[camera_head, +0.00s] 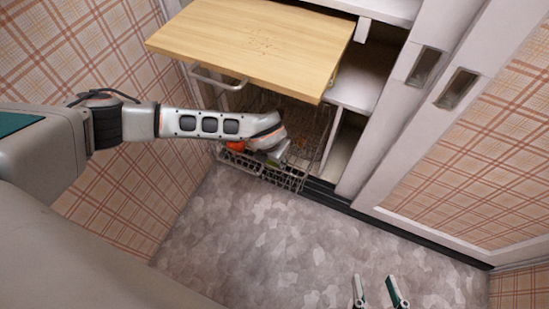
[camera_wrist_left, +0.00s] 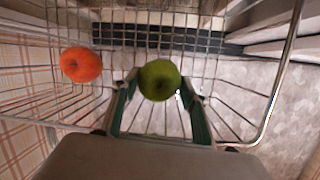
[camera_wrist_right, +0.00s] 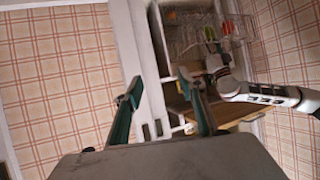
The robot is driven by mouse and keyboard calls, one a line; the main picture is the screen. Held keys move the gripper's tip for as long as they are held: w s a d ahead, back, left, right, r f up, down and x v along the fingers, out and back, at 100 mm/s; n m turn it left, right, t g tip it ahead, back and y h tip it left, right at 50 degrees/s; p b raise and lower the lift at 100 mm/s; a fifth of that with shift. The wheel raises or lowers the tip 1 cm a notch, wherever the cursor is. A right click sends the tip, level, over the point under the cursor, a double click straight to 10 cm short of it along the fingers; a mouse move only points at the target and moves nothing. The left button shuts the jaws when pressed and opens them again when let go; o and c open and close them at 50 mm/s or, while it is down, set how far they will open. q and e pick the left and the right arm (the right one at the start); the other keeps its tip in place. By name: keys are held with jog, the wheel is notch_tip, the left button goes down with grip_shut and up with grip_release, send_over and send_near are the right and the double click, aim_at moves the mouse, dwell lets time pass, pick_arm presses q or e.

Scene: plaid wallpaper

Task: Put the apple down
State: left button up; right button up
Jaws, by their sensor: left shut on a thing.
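A green apple (camera_wrist_left: 159,80) sits between the two fingers of my left gripper (camera_wrist_left: 158,90), which is shut on it inside a wire basket (camera_wrist_left: 205,35). In the head view the left gripper (camera_head: 274,152) reaches down into the basket (camera_head: 297,177), and the apple is mostly hidden. An orange-red round fruit (camera_wrist_left: 81,65) lies in the basket to the left of the apple, apart from it. It also shows in the head view (camera_head: 236,146). My right gripper (camera_head: 378,291) is open and empty above the floor.
A wooden board (camera_head: 255,40) juts out above the basket, with a metal handle (camera_head: 215,80) below it. An open cabinet shelf (camera_head: 362,85) and white sliding doors (camera_head: 440,85) stand to the right. The grey floor (camera_head: 270,245) in front is clear.

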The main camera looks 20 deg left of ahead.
pick_arm(q)
jog(key=shift+s+f+g+b, duration=0.15)
jog(key=shift+f+g+b, duration=0.25)
jog(key=shift+f+b, duration=0.1)
jog(key=shift+g+h+b, duration=0.4)
jog(key=shift+g+b, duration=0.2)
jog(key=shift+b, duration=0.1)
jog(key=shift+f, duration=0.65)
jog(key=shift+a+f+b, duration=0.1)
jog(key=shift+f+b, duration=0.2)
jog(key=shift+b, duration=0.1)
jog(key=shift+w+r, duration=0.1)
jog(key=shift+w, duration=0.25)
pick_arm(e)
jog(key=a+m, duration=0.2)
jog(key=a+m+y, duration=0.1)
jog(key=a, duration=0.1)
jog(key=shift+r+t, duration=0.4)
pick_arm(q)
jog(key=o, duration=1.3)
